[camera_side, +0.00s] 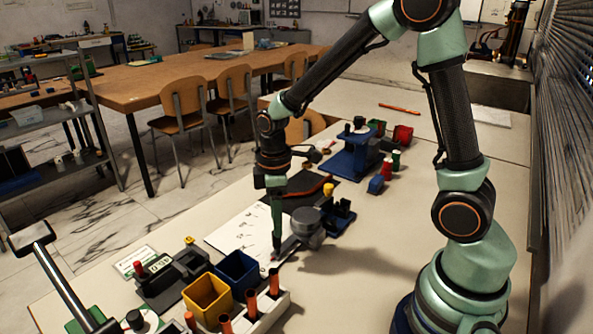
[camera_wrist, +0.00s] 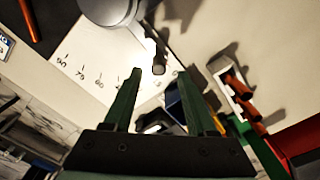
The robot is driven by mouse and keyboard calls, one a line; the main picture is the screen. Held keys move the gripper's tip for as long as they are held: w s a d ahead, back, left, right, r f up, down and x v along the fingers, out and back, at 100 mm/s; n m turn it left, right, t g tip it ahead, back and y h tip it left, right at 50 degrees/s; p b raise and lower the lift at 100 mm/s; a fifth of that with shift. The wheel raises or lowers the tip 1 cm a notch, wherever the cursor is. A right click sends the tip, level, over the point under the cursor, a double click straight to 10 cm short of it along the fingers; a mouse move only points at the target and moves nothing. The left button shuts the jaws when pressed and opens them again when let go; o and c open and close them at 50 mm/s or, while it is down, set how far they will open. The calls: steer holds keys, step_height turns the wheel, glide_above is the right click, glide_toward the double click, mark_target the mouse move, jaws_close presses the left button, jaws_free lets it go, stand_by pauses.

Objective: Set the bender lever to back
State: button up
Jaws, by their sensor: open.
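The bender has a round grey hub (camera_side: 308,222) on the bench, beside a white sheet with a printed angle scale (camera_side: 235,236). Its short grey lever points from the hub toward the front left in the side view. In the wrist view the hub (camera_wrist: 110,8) is at the top, and the lever's rounded end (camera_wrist: 158,69) shows between my fingertips. My gripper (camera_wrist: 159,72) is open, with one green finger on either side of that end in the picture. In the side view my gripper (camera_side: 277,251) points down at the lever's end. I cannot tell whether it touches.
Blue (camera_side: 238,270) and yellow (camera_side: 207,298) bins and a white rack (camera_side: 265,312) with copper-coloured pieces stand close in front. A dark fixture (camera_side: 175,275) stands left of the bins. A blue machine (camera_side: 350,158) stands farther back.

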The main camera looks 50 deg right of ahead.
step_height(320, 180, up, 7)
steer(key=shift+r, duration=0.15)
stand_by(0.4)
steer(key=s+r+m+t, duration=0.5)
steer(key=s+r+m, duration=0.3)
steer(key=m, duration=0.1)
steer(key=shift+s+d+t, duration=0.15)
steer(key=shift+d+t, duration=0.15)
stand_by(1.3)
